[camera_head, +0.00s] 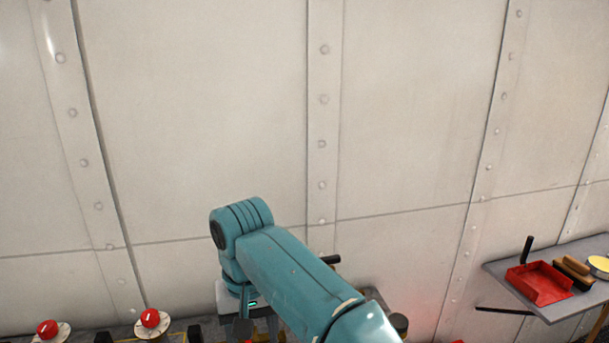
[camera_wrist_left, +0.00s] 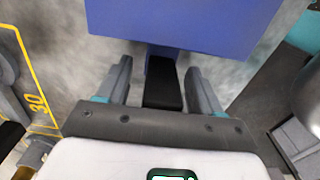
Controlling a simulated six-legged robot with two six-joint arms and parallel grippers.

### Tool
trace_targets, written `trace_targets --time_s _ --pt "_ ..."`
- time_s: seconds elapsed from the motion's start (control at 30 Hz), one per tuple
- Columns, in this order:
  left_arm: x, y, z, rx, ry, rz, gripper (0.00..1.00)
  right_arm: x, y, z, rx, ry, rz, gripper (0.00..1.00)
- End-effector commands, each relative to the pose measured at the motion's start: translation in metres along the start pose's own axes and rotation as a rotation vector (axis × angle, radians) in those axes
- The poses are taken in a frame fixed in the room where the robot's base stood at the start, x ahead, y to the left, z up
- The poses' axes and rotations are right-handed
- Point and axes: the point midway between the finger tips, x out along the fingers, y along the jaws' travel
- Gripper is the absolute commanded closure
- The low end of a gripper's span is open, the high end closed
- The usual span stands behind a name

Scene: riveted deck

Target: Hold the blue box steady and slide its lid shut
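In the left wrist view, a blue surface (camera_wrist_left: 185,22), part of the blue box, fills the top middle. A black bar (camera_wrist_left: 163,85) sticks out from below it toward my left gripper. My left gripper (camera_wrist_left: 158,80) has its two fingers apart, one on each side of the bar. A gap shows at the left finger; the right finger is very close to the bar. I cannot tell where the lid is. In the head view, a teal arm of mine comes up from the bottom, right of the middle, seemingly my right one. Its gripper (camera_head: 256,330) is mostly cut off by the bottom edge.
Two red knobs (camera_head: 150,318) are at the lower left. A riveted pale wall (camera_head: 200,120) stands behind.

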Motion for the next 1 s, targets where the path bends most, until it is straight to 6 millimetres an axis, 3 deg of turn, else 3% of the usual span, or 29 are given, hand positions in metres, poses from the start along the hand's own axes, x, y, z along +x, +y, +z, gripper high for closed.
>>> trace_targets --time_s 0.03,0.17,0.6,1.0 --pt "0.002 0.0 0.0 0.0 0.0 0.001 0.34 0.009 -0.011 0.002 -0.021 -0.011 0.009 0.42" --pt "-0.004 0.002 0.0 -0.001 0.0 0.005 0.34 0.009 -0.011 0.002 -0.021 -0.011 0.009 0.42" --pt "-0.069 0.001 0.0 0.001 0.0 0.003 0.34 0.009 -0.011 0.002 -0.021 -0.011 0.009 0.42" --pt "-0.079 0.0 0.0 0.0 -0.001 0.0 0.34 0.009 -0.011 0.002 -0.021 -0.011 0.009 0.42"
